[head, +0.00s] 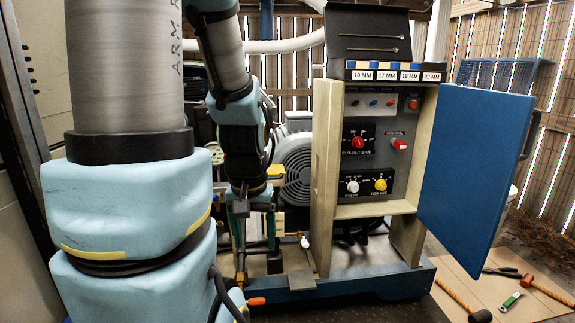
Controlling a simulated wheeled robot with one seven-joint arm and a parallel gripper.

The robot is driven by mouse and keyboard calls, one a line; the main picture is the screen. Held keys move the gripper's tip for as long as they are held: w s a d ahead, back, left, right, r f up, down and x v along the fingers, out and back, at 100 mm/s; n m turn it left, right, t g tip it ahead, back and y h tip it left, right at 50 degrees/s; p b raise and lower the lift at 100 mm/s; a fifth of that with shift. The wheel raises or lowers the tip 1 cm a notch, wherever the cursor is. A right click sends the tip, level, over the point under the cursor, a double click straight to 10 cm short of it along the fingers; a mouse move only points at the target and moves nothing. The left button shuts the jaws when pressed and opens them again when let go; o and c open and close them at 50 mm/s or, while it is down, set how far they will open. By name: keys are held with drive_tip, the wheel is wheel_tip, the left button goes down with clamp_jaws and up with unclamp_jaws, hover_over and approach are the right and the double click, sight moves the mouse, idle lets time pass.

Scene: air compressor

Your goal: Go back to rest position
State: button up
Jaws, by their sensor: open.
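My gripper (254,212) hangs down at the end of my arm, left of the control panel (376,145) and in front of the compressor's left part. It is open, and I see nothing held in it. Its fingertips are small and hard to separate from the pipes and fittings behind them. A grey finned motor (296,168) sits between my gripper and the panel. My large blue-and-grey arm links hide much of the left side.
A rack with size labels (396,76) tops the panel. A blue base (335,292) runs beneath the machine. Hammers (545,291) and other tools lie on a board (450,275) at lower right. A pressure gauge (216,154) shows beside my arm. A slatted wall stands behind.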

wheel_tip(320, 180, up, 24)
drive_tip(key=p, duration=2.2)
idle(0.5)
